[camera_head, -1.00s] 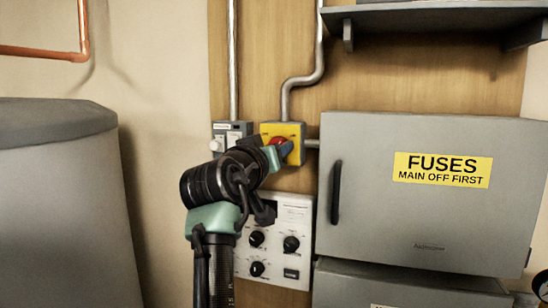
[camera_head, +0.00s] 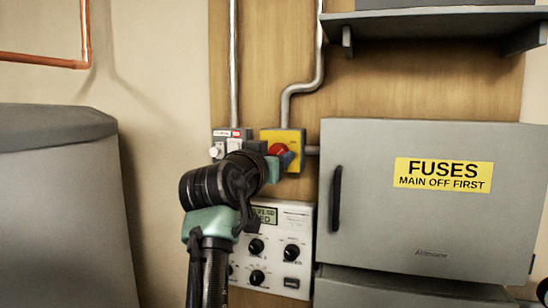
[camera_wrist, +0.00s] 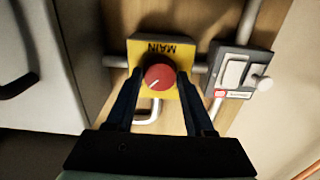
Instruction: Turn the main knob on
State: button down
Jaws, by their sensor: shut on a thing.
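The main knob (camera_wrist: 159,77) is a round red knob with a white pointer line, on a yellow box (camera_wrist: 178,50) marked MAIN. In the wrist view the pointer runs toward the lower left. My gripper (camera_wrist: 160,81) has its two dark blue fingers on either side of the knob, shut on it. In the head view the red knob (camera_head: 278,149) and yellow box (camera_head: 296,136) are partly hidden by my gripper (camera_head: 284,158).
A grey switch box (camera_head: 222,133) with white switches stands just left of the yellow box. A white control panel (camera_head: 296,232) with black knobs and a display is below. A grey fuse cabinet (camera_head: 440,225) is close on the right, a shelf (camera_head: 430,20) above.

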jog(key=shift+c, duration=1.4)
grip_release()
jog(key=b+v, duration=0.4)
jog(key=v, duration=0.9)
jog(key=shift+b, duration=0.35)
jog(key=shift+d, duration=0.1)
jog(key=s+d+r+n+t+y, duration=0.2)
jog(key=s+t, duration=0.3)
jog(key=s, duration=0.5)
jog(key=s+d+r+n+t+y, duration=0.1)
jog(key=s+r+t+y, duration=0.2)
jog(key=s, duration=0.8)
jog(key=shift+d+r+n+t+y, duration=0.3)
jog(key=shift+d+r+n+t, duration=0.1)
jog(key=shift+t, duration=0.7)
